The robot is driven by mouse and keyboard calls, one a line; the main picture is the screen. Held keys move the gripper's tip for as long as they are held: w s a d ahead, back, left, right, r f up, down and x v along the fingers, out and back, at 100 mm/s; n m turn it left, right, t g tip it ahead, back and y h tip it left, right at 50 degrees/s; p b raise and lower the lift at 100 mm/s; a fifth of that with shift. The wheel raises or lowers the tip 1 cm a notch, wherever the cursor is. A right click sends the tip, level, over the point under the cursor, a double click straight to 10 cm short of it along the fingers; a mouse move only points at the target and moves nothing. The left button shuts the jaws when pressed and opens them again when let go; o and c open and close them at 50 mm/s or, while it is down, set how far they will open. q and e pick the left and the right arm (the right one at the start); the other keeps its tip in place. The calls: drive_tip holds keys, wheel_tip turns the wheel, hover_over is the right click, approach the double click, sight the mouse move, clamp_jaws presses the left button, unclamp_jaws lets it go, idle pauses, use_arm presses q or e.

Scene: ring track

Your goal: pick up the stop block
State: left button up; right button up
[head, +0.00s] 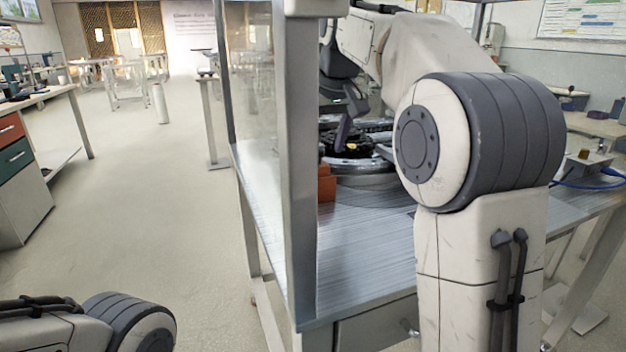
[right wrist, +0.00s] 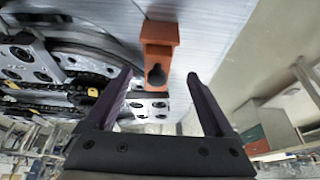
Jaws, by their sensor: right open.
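An orange block (right wrist: 160,34) with a dark keyhole-shaped recess, which looks like the stop block, is at the upper middle of the right wrist view. Its orange side also shows in the head view (head: 326,186), partly hidden by a grey post. My right gripper (right wrist: 160,73) is open, its two purple fingers apart and pointing at the block. The block's near end lies between the fingertip lines in the picture; no contact shows. In the head view one purple finger (head: 343,134) shows above the ring track. My left gripper is out of view; only part of that arm shows.
The round track (head: 365,168) with black chain and metal plates stands on a grey table (head: 365,265). A metal plate with holes (right wrist: 148,109) is close to the block. A grey post (head: 300,170) and clear panel (head: 255,110) border the table's left. Open floor lies further left.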

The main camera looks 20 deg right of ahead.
drive_tip(key=b+x, duration=0.1)
drive_tip(key=x, duration=0.3)
drive_tip(key=shift+d, duration=0.15)
drive_tip(key=b+x, duration=0.3)
drive_tip(key=x, duration=0.1)
drive_tip(key=shift+s+f, duration=0.1)
drive_tip(key=shift+w+f+b, duration=0.25)
drive_tip(key=shift+f+b, duration=0.05)
drive_tip(key=shift+f, duration=0.05)
clamp_jaws()
drive_tip(key=shift+r, duration=0.15)
